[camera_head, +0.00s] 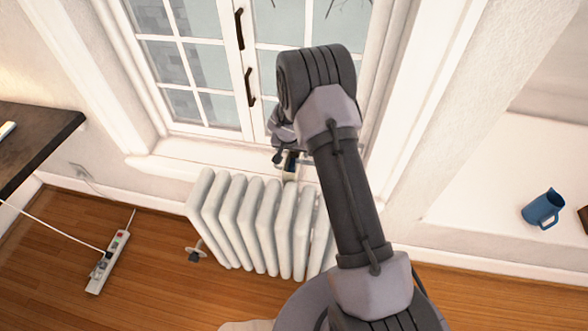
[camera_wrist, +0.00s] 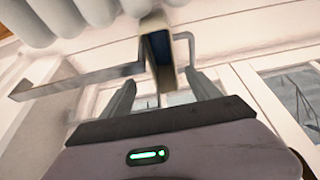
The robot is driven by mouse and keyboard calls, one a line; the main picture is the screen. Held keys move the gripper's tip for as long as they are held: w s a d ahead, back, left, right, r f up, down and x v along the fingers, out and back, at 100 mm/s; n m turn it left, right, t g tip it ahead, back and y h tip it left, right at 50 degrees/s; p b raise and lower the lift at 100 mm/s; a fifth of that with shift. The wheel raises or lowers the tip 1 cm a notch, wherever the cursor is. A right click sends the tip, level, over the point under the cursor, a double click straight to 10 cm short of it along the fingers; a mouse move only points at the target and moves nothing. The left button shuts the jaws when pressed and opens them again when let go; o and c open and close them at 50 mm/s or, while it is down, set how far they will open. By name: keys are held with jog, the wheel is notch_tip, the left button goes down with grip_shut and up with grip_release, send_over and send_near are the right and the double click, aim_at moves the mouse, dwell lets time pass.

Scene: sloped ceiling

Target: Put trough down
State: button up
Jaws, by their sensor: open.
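A narrow piece with tan edges and a dark blue-grey face (camera_wrist: 159,55), which I take to be the trough, shows in the wrist view just beyond my gripper (camera_wrist: 160,92). A long thin metal strip (camera_wrist: 75,82) runs left from beside it, and a bent metal hook shows on its right; I cannot tell whether they are part of it. My gripper's two fingers are apart, with a gap between them and no clear grip on the piece. In the head view, my gripper (camera_head: 290,162) is small and partly hidden by my arm, over the radiator's back edge by the sill.
A white radiator (camera_head: 262,225) stands below the window sill (camera_head: 190,155). A dark tabletop (camera_head: 30,140) is at left. A power strip (camera_head: 108,262) with cables lies on the wooden floor. A blue jug (camera_head: 543,207) sits on the white surface at right.

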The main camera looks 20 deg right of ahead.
jog(key=a+b+x, duration=0.1)
jog(key=x, duration=0.5)
jog(key=shift+d+f, duration=0.25)
jog(key=shift+f, duration=0.15)
jog(key=shift+w, duration=0.1)
jog(key=shift+c, duration=0.4)
grip_shut()
